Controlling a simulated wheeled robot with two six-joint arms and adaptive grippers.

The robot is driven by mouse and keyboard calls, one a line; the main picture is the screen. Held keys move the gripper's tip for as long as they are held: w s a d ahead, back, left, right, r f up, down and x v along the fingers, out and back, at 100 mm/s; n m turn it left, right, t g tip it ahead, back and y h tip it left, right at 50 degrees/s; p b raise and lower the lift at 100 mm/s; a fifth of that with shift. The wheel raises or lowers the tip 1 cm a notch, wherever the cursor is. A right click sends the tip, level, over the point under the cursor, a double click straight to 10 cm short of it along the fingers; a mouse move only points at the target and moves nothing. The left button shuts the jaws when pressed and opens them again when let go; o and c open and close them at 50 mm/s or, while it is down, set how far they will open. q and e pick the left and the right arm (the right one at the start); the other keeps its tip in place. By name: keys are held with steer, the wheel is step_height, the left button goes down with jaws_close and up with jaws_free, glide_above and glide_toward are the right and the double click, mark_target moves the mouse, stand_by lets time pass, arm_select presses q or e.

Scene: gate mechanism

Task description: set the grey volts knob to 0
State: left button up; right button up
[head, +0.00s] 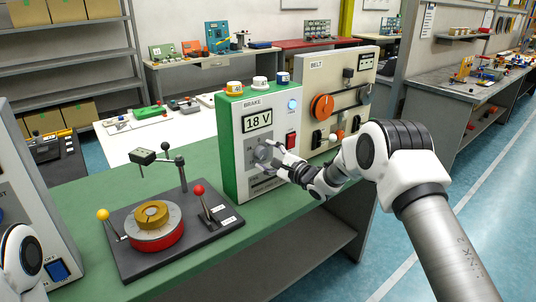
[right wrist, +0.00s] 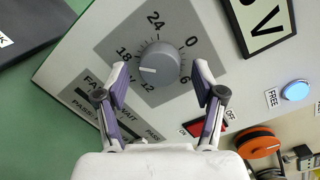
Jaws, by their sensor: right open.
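The grey volts knob (right wrist: 159,65) is on the front of the green-sided BRAKE box (head: 232,150). In the right wrist view its white mark points left, toward the 18 side of a dial marked 0, 6, 12, 18 and 24. The BRAKE display (head: 257,121) reads 18 V. My right gripper (right wrist: 162,72) is open, one finger on each side of the knob, with a visible gap to it on both sides. In the head view the right gripper (head: 270,160) partly covers the knob. My left gripper is not in view.
A blue lit FREE button (right wrist: 295,91) and a red switch (head: 291,140) are beside the dial. A dark base with a red-and-gold drum (head: 153,228) and levers stands left on the green bench.

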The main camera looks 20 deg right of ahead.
steer(key=shift+a, duration=0.1)
steer(key=shift+c, duration=0.4)
steer(key=c, duration=1.1)
